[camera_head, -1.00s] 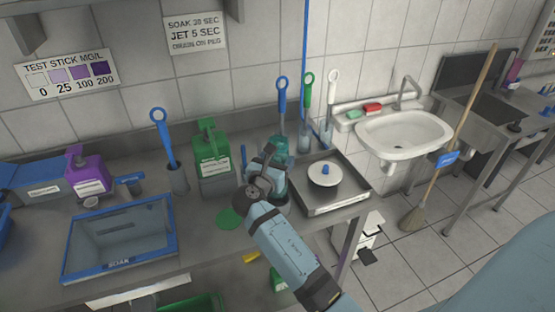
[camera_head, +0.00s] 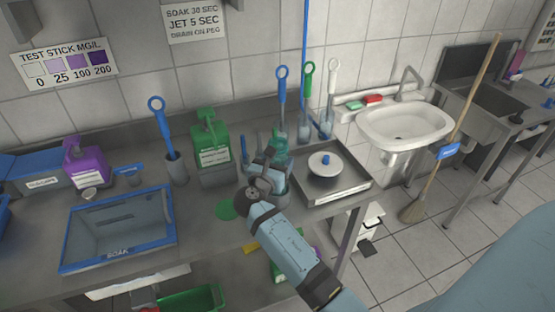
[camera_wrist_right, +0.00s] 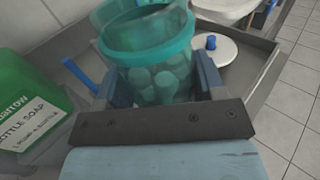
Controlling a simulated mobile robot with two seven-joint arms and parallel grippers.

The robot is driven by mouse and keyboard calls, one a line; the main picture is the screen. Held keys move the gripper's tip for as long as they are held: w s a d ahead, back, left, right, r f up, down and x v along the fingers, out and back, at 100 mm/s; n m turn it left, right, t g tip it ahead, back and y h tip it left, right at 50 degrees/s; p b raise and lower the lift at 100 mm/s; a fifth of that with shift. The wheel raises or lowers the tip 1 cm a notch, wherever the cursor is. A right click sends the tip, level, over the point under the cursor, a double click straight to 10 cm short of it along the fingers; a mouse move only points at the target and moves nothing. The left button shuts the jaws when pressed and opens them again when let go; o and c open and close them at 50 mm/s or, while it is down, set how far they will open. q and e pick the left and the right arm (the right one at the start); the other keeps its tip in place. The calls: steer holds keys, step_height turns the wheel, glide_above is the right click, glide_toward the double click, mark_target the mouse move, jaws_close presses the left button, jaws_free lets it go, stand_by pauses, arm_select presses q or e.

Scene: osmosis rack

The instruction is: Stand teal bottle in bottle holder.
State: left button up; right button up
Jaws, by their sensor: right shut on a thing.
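The teal bottle (camera_head: 280,148) is see-through and stands roughly upright at the right part of the steel counter, behind my right gripper. My right gripper (camera_head: 272,168) is shut on it, one finger on each side. In the right wrist view the teal bottle (camera_wrist_right: 160,52) fills the space between the fingers, with its round rim toward the camera and several rounded shapes showing through it. A grey round base, perhaps the bottle holder (camera_head: 279,190), shows partly below the bottle; my arm hides the rest, and I cannot tell whether they touch. My left gripper is not in view.
A green soap jug (camera_head: 211,145) stands left of the bottle. A steel tray (camera_head: 338,192) with a white lid (camera_head: 325,165) is close on the right. Upright brushes (camera_head: 282,88) stand behind. A blue-rimmed soak basin (camera_head: 120,228) is at the left.

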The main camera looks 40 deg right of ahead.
steer(key=shift+f+b, duration=0.5)
steer(key=shift+f, duration=1.55)
steer(key=o, duration=1.2)
steer(key=shift+a, duration=0.1)
